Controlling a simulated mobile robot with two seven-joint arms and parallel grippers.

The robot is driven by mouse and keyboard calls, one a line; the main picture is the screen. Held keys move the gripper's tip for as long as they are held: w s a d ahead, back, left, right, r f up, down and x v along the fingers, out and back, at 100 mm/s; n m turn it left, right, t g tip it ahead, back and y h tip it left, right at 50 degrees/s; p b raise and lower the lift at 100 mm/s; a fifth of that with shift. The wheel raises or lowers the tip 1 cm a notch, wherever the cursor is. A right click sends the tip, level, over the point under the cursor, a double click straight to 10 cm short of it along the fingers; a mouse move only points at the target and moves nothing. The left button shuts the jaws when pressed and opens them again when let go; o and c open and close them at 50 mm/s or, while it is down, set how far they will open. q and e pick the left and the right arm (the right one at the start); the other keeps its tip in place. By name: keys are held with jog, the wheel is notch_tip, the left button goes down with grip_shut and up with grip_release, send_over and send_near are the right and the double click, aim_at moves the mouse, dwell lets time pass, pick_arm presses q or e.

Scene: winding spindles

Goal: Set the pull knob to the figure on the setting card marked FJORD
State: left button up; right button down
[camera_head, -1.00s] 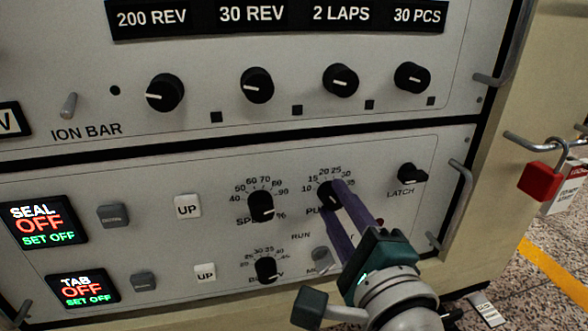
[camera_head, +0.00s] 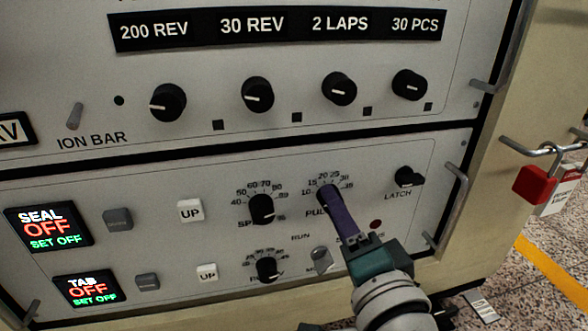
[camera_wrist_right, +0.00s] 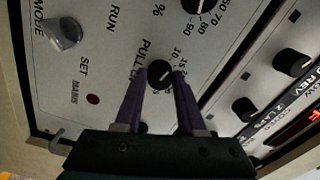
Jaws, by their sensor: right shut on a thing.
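The black pull knob (camera_wrist_right: 159,72) sits between the two purple fingers of my right gripper in the right wrist view, in front of its printed scale. In the head view, my right gripper (camera_head: 328,194) covers most of this knob, and the scale marked 10 to 35 arcs above it. The right gripper is shut on the knob. The knob's pointer is too small and hidden to read against the figures. No setting card marked FJORD can be made out. My left gripper is not in view.
The speed knob (camera_head: 262,209) is left of the pull knob, and the latch knob (camera_head: 408,177) is to the right. A metal handle (camera_head: 456,205) stands out at the panel's right edge. A red padlock (camera_head: 537,184) with a tag hangs farther right.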

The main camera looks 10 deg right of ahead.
dwell(0.4)
jog(key=c, duration=0.5)
grip_release()
jog(key=s+p, duration=0.4)
jog(key=s, duration=0.6)
jog(key=shift+d, duration=0.15)
